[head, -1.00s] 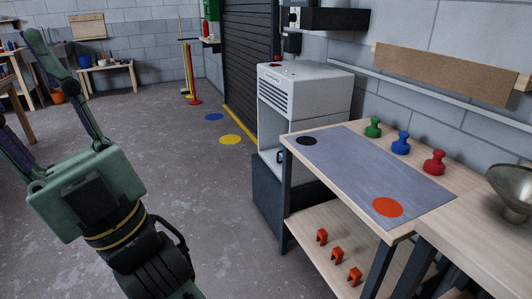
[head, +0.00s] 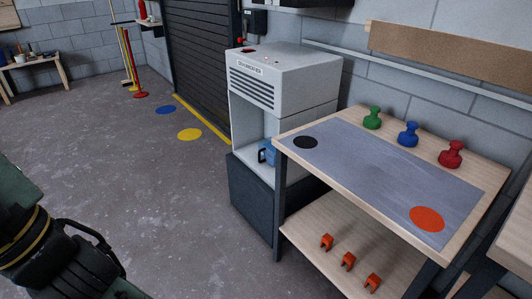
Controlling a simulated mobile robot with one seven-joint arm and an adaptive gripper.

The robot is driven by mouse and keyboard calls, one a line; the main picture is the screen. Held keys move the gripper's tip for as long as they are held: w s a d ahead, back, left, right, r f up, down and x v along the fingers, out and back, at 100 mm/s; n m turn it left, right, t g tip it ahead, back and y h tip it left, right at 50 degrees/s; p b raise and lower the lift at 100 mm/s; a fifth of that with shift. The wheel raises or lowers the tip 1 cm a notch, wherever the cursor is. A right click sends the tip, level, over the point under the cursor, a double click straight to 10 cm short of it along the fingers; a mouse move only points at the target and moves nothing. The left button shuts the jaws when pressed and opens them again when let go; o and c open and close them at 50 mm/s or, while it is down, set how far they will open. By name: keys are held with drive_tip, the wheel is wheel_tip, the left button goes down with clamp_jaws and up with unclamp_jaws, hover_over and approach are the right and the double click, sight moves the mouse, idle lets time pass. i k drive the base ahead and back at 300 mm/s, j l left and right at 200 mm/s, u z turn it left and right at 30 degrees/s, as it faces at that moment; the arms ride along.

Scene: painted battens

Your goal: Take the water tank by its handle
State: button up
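The water tank (head: 269,151) is a small blue container with a dark handle on its left side. It sits in the open recess of the white dehumidifier (head: 285,75), and the near table partly hides it. My gripper's fingers are outside the head view. Only my dark wrist and a green edge of the gripper body show at the lower left, well apart from the tank.
A wooden table (head: 468,219) with a grey mat stands right of the dehumidifier, its corner close to the recess. Green, blue and red knobbed pieces stand on it; orange clips (head: 348,260) lie on its lower shelf. Floor left of the dehumidifier is clear, with yellow (head: 189,134) and blue discs.

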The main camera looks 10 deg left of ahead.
sight(267, 151)
drive_tip(key=i+j, duration=0.2)
drive_tip(key=j, duration=0.2)
drive_tip(key=i+j, duration=0.2)
drive_tip(key=j, duration=0.15)
drive_tip(key=i+j+z, duration=0.15)
drive_tip(key=i+j, duration=0.2)
drive_tip(key=i+j+z, duration=0.15)
drive_tip(key=i+j, duration=0.2)
drive_tip(key=i+j+z, duration=0.15)
drive_tip(key=i+j, duration=0.2)
drive_tip(key=j, duration=0.15)
drive_tip(key=i+j+z, duration=0.2)
drive_tip(key=j, duration=0.9)
drive_tip(key=i+j+z, duration=0.15)
drive_tip(key=j, duration=0.45)
drive_tip(key=i+l+z, duration=0.1)
drive_tip(key=i+l, duration=0.2)
drive_tip(key=i, duration=0.15)
